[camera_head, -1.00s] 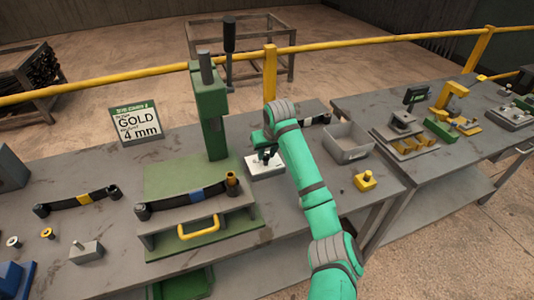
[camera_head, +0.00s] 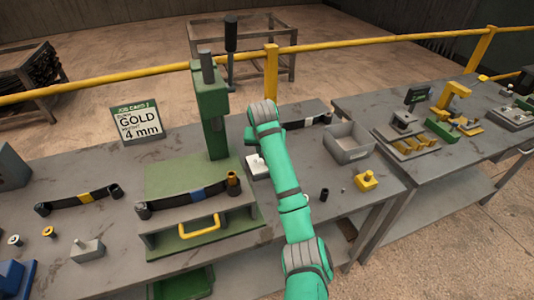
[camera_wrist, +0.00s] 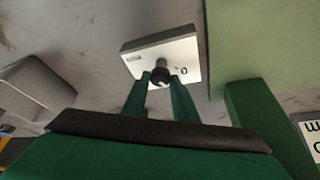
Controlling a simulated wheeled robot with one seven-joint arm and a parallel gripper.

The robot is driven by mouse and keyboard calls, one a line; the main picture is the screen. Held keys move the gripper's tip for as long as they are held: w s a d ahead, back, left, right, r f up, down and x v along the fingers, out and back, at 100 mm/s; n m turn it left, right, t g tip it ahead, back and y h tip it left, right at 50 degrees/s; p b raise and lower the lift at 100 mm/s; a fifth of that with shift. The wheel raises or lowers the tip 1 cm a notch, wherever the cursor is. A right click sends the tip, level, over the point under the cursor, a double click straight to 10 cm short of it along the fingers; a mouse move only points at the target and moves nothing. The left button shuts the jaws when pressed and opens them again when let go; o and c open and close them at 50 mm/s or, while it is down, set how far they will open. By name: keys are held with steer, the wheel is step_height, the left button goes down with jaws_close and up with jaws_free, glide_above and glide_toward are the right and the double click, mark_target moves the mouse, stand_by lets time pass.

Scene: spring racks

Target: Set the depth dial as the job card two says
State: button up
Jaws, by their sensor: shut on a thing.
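The depth dial unit is a white block that shows in the head view (camera_head: 258,168) right of the green press, partly hidden by my arm. In the wrist view the white block (camera_wrist: 172,50) has a grey post with a dark knob (camera_wrist: 159,82) and a printed mark like a 0. My gripper (camera_wrist: 162,77) is shut on the dark knob, one finger on each side. The dial's exact reading cannot be made out.
The green press (camera_head: 210,105) stands left of my arm. A yellow rail (camera_head: 380,43) runs behind the bench.

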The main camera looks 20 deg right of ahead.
steer(key=shift+a+m+g+h, duration=0.1)
steer(key=shift+m+g+h, duration=0.25)
steer(key=shift+m, duration=0.8)
steer(key=shift+a+m+g+h, duration=0.1)
steer(key=shift+m+g+h, duration=0.2)
steer(key=shift+m, duration=0.85)
steer(key=shift+d, duration=0.1)
steer(key=o, duration=1.1)
steer(key=v, duration=0.7)
steer(key=shift+w+a+r, duration=0.2)
steer(key=shift+r, duration=0.1)
